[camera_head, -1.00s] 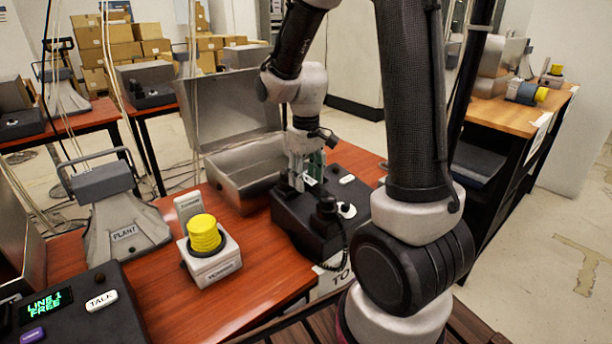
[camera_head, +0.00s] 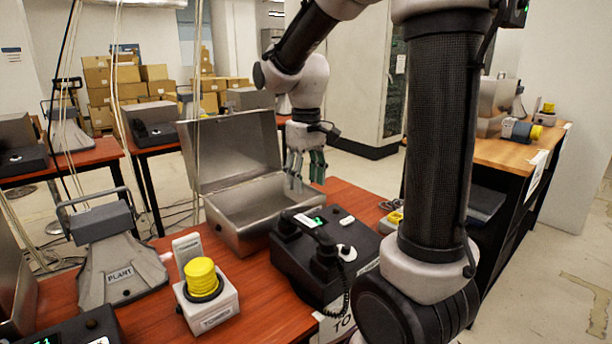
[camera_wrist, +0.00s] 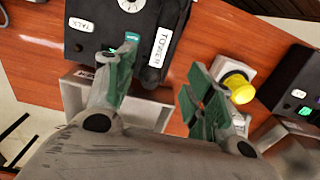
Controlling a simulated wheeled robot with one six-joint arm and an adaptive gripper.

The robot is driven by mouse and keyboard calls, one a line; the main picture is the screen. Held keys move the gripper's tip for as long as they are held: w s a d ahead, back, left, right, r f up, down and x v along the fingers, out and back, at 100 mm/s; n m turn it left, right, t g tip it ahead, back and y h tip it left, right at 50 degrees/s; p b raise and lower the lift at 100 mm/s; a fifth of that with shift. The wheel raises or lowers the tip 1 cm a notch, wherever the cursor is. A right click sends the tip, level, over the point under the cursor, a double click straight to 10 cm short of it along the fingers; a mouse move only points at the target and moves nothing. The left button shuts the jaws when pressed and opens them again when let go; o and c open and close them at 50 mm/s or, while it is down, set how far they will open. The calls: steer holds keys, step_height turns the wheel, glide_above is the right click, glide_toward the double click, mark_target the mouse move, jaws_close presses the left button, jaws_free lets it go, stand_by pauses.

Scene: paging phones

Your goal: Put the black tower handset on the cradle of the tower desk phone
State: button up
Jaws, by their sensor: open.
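The black tower handset (camera_head: 309,238) lies along the left side of the tower desk phone (camera_head: 325,284), its coiled cord hanging at the front. It looks to rest on the cradle, but I cannot tell whether it is fully seated. In the wrist view the handset (camera_wrist: 166,35), with a white TOWER label, lies along the right side of the phone (camera_wrist: 85,42). My gripper (camera_head: 307,180) is open and empty, above and behind the phone, apart from the handset. Its green-padded fingers (camera_wrist: 158,70) are spread in the wrist view.
An open grey metal case (camera_head: 228,215) stands behind the phone. A white box with a yellow knob (camera_head: 201,277) and a grey PLANT stand (camera_head: 120,268) are to the left. Part of another black phone (camera_head: 82,328) shows front left. Clear red wood (camera_head: 262,310) lies between.

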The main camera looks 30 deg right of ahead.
steer(key=s+d+r+m+t, duration=0.1)
steer(key=s+r+t, duration=0.1)
steer(key=s, duration=0.7)
steer(key=s+d+r+m+t, duration=0.1)
steer(key=s+r+t, duration=0.1)
steer(key=s, duration=0.6)
steer(key=shift+s+r, duration=0.35)
steer(key=shift+c, duration=0.3)
